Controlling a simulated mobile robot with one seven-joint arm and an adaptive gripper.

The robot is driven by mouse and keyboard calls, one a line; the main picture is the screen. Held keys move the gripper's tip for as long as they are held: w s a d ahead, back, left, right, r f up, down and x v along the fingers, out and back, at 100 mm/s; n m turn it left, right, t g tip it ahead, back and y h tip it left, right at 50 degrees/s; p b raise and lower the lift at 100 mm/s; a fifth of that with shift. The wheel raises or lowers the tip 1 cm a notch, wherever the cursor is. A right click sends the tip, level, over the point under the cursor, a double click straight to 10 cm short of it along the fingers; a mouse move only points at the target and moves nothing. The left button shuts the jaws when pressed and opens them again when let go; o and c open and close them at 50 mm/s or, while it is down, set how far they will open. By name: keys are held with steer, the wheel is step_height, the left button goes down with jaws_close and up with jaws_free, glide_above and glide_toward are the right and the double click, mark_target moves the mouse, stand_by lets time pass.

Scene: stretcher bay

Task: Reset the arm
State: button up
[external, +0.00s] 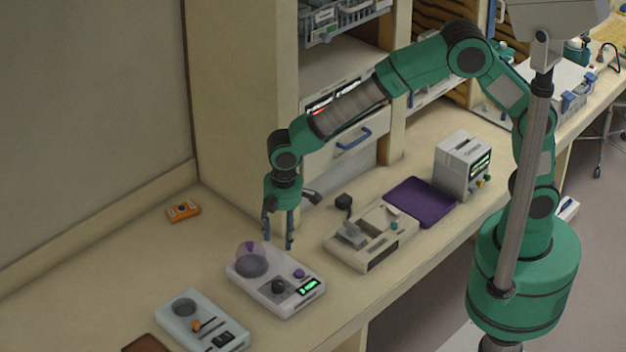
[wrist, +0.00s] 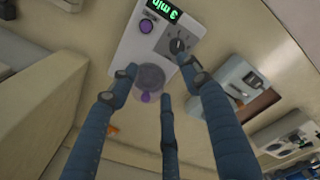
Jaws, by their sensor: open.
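My green arm reaches over the counter from the right in the external view. My gripper (external: 277,243) points down with its blue fingers spread and nothing between them. It hangs above the back edge of a white device (external: 292,302) with a clear purple-tinted dome, a dark knob and a lit green display. In the wrist view, the open fingers of my gripper (wrist: 158,78) frame the round dome of this device (wrist: 128,62). The display there reads "3 min". I cannot tell whether a fingertip touches the device.
A pale blue device (external: 184,313) stands to the left and a beige device (external: 376,247) to the right. A purple mat (external: 421,201) and grey box (external: 463,167) lie farther right. An orange item (external: 183,211) is near the wall. Shelving rises behind my arm.

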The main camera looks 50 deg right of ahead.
steer(key=d+r+m+t+b, duration=0.1)
steer(key=d+r+m, duration=0.1)
steer(key=d+r, duration=0.6)
steer(key=w+d+r+m+b, duration=0.1)
steer(key=d+r+m, duration=0.2)
steer(key=d, duration=0.9)
steer(key=d+r+m+t+b, duration=0.1)
steer(key=d+r+m, duration=0.1)
steer(key=d+r, duration=0.65)
steer(key=s+d+f+m+t+b, duration=0.1)
steer(key=s+d+m, duration=0.3)
steer(key=s+d, duration=0.5)
steer(key=s+d+f+m+t+b, duration=0.1)
steer(key=s+d+m+t+b, duration=0.1)
steer(key=s+d, duration=0.7)
steer(key=d+m, duration=0.1)
steer(key=d, duration=0.5)
steer(key=shift+d+f+m, duration=0.25)
steer(key=shift+f+m, duration=0.05)
steer(key=shift+m, duration=0.1)
